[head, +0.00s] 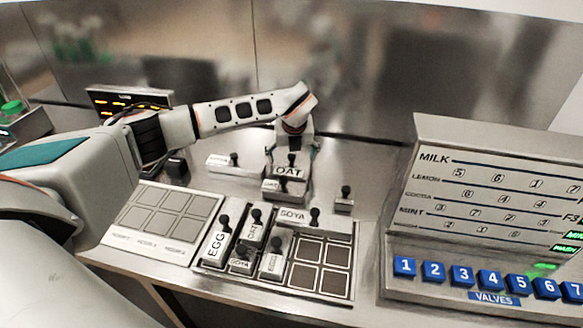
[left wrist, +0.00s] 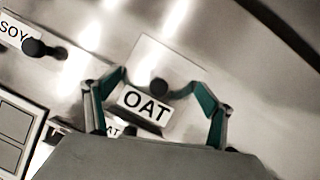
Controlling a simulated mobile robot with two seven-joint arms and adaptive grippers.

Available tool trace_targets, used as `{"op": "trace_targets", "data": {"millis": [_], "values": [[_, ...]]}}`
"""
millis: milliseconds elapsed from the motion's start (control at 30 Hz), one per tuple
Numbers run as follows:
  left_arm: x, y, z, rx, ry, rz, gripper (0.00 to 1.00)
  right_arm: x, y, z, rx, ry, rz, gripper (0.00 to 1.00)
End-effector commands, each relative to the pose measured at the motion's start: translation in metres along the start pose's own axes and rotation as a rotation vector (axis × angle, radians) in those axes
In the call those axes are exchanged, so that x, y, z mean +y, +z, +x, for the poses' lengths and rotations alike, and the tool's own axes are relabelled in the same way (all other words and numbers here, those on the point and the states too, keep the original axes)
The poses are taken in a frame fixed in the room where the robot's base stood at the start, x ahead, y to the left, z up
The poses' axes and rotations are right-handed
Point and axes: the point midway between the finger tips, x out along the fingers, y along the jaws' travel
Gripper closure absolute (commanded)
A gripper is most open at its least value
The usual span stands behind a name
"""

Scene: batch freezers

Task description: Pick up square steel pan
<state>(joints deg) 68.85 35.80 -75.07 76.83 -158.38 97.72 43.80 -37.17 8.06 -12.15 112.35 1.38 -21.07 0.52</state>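A roughly square steel pan labelled OAT (left wrist: 172,58), with a black knob, lies on the steel counter and looks like the task's pan, though I cannot be sure. In the head view the OAT pan (head: 290,170) is under my left gripper (head: 294,150). In the left wrist view my left gripper (left wrist: 158,104) is open, with one teal-padded finger on each side of the OAT label. I cannot tell whether the fingers touch the pan. A second, smaller OAT piece (head: 283,186) lies just in front of it. My right gripper is in neither view.
A rack (head: 322,278) in the counter holds several labelled lidded pans, including EGG (head: 216,242) and SOYA (head: 293,216). A long pan (head: 222,162) and a small knobbed block (head: 344,203) lie nearby. A valve panel (head: 490,200) stands at right.

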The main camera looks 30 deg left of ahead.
Motion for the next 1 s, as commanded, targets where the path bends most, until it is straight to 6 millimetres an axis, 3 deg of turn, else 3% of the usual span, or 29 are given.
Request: {"op": "trace_targets", "data": {"millis": [33, 200, 300, 767, 1000], "values": [[0.0, 0.0, 0.0, 0.0, 0.0, 0.0, 0.36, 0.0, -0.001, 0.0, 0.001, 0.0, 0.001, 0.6], [0.0, -0.001, 0.001, 0.001, 0.001, 0.0, 0.8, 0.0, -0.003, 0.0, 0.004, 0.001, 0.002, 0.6], [0.001, -0.001, 0.001, 0.003, 0.002, 0.0, 1.0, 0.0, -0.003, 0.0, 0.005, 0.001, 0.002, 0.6], [0.002, -0.001, -0.001, 0.005, 0.006, -0.001, 1.0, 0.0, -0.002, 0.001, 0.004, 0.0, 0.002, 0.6], [0.001, 0.013, -0.029, -0.001, 0.0, 0.0, 1.0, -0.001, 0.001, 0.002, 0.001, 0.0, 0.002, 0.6]]}}
